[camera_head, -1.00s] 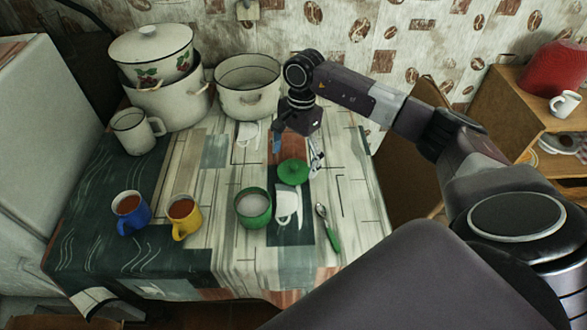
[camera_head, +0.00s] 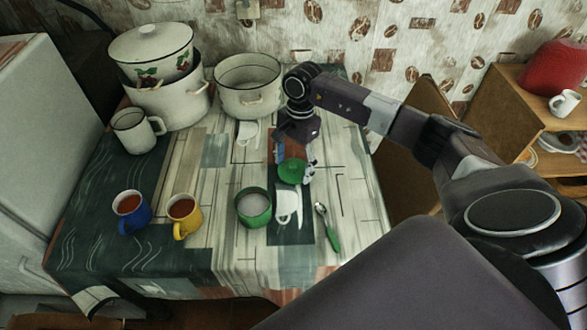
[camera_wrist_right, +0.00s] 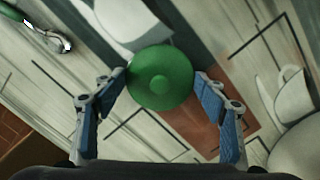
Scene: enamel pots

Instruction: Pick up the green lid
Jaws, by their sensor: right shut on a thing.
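The round green lid (camera_head: 291,172) with a small knob lies at the right part of the table, behind the green pot (camera_head: 254,208). My right gripper (camera_head: 294,164) has come down over the lid from behind, one finger on each side. In the right wrist view the lid (camera_wrist_right: 161,79) sits between the blue-padded fingertips of my right gripper (camera_wrist_right: 161,82), which touch its left and right rims. The gripper is shut on the lid. I cannot tell whether the lid is clear of the tablecloth. My left gripper is not in view.
A green-handled spoon (camera_head: 328,228) lies to the right of the pot. Blue (camera_head: 131,211) and yellow (camera_head: 183,215) mugs stand at the left front. White enamel pots (camera_head: 248,86) and a white mug (camera_head: 137,130) stand at the back left.

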